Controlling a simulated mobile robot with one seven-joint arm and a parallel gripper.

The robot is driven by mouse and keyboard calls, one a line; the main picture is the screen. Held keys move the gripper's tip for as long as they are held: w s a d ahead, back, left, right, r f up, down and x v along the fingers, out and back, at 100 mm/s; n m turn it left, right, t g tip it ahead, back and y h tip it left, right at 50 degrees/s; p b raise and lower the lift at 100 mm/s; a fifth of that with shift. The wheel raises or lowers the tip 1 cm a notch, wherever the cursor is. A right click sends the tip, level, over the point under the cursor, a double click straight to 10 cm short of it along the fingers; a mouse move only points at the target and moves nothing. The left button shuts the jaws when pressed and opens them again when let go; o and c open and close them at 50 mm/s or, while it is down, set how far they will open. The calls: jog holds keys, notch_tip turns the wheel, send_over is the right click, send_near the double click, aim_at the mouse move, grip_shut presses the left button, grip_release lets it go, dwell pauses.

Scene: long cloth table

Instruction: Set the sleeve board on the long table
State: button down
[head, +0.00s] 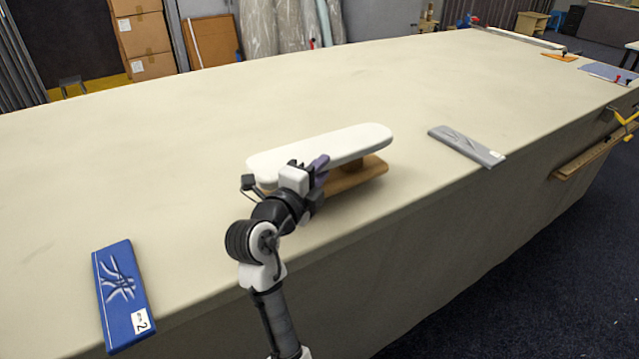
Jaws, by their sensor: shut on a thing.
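The sleeve board (345,143) has a long white padded top over a brown wooden base (357,177). It is upright, over the near part of the long table (130,170), close to the front edge. My gripper (318,168) is at its near left side, shut on the sleeve board. The fingertips are partly hidden by the wrist. I cannot tell whether the base touches the cloth.
A blue packet (122,295) lies at the table's front left edge. A grey packet (466,146) lies to the right of the board, near the front edge. The table is clear behind and left of the board. An orange item (559,57) lies at the far right.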

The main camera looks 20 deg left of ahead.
jog(key=shift+f, duration=1.55)
jog(key=shift+f, duration=0.15)
jog(key=c, duration=1.3)
grip_release()
jog(key=shift+o, duration=0.2)
